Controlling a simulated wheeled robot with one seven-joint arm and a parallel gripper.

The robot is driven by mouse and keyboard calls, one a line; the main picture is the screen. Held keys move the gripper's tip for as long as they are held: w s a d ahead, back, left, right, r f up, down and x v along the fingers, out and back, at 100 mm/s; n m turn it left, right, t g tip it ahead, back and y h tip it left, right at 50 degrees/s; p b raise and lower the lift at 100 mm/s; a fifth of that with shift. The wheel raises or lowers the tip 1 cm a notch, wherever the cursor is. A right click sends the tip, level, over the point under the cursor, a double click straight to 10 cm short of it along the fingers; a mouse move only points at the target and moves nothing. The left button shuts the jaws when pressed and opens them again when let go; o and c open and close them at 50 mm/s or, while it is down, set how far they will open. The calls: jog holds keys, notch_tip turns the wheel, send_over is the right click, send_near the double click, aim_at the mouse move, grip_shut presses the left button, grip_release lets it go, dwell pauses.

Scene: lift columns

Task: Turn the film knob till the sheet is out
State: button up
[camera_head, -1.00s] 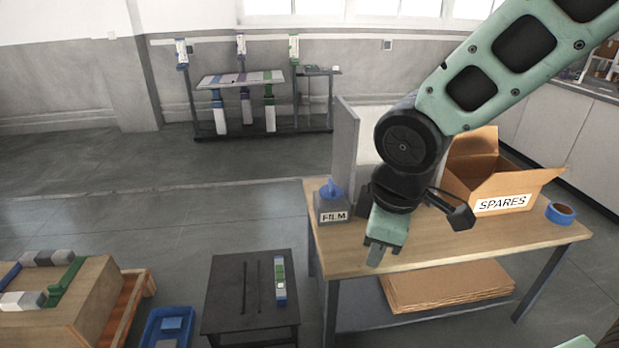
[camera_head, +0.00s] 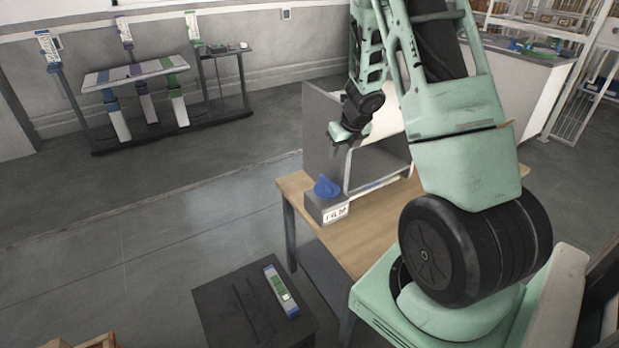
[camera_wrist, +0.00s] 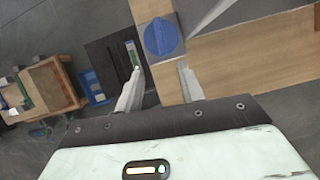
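The blue film knob (camera_head: 326,187) sits on top of a small grey box labelled FILM (camera_head: 316,206), at the near left corner of the wooden table. In the wrist view the round knob (camera_wrist: 164,37) with its raised grip bar lies just ahead of the fingertips, between their lines. My gripper (camera_wrist: 160,70) is open, its two pale fingers spread and empty. In the head view my gripper (camera_head: 337,147) is above the knob and apart from it. I cannot make out a film sheet for certain.
A tall grey panel housing (camera_head: 321,125) stands on the table (camera_head: 365,228) right behind the FILM box, close to my gripper. A low black table (camera_head: 222,300) with a small coloured column stands to the left. The floor at left is open.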

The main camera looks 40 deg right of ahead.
aim_at(328, 182)
jog(key=b+x, duration=0.4)
jog(key=x, duration=1.3)
grip_shut()
